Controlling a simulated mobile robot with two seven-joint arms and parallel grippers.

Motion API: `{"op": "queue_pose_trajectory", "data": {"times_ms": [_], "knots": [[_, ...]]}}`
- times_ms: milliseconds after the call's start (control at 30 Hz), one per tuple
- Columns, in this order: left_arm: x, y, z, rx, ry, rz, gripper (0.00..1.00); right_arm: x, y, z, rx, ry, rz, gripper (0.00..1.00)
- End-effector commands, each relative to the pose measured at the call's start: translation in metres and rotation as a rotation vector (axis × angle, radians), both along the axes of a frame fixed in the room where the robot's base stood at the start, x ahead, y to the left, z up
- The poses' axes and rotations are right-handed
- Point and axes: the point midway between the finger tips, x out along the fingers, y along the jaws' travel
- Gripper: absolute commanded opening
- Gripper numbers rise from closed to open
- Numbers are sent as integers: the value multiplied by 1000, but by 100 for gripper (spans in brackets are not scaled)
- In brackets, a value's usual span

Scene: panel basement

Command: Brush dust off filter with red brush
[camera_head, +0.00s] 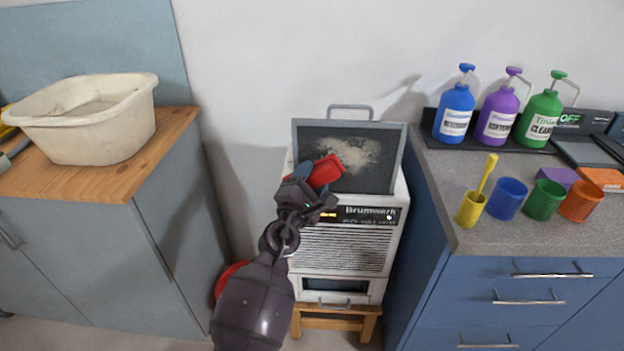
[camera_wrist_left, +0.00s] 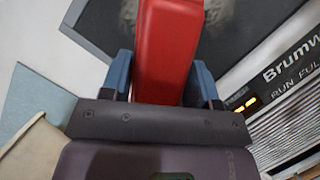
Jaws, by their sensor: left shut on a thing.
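The filter (camera_head: 385,148) is a dark panel in a grey frame with a handle on top. It stands upright on the white Brumwark machine (camera_head: 345,250), and a pale patch of dust (camera_head: 350,152) lies on its upper middle. My left gripper (camera_head: 312,180) is shut on the red brush (camera_head: 326,170) in front of the filter's lower left part. In the left wrist view the red brush (camera_wrist_left: 168,50) sits between the blue fingers, with the filter (camera_wrist_left: 245,40) behind it. I cannot tell whether the brush touches the filter. My right gripper is not in view.
A white basin (camera_head: 95,125) stands on the wooden-topped cabinet at left. The grey counter (camera_head: 450,185) at right holds blue, purple and green bottles (camera_head: 497,112), several coloured cups (camera_head: 507,198) and a yellow stick in the yellow cup. A red object (camera_head: 228,277) is partly hidden behind my left arm.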

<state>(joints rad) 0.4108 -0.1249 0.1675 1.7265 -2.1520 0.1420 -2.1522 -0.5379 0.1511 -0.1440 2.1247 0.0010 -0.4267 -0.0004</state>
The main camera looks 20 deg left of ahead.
Motion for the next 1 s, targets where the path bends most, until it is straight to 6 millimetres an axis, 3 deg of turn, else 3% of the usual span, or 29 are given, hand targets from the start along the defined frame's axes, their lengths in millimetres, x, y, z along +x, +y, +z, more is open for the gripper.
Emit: {"op": "queue_pose_trajectory", "data": {"times_ms": [1000], "knots": [[15,4,1,0,-1,0,36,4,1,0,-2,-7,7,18]]}}
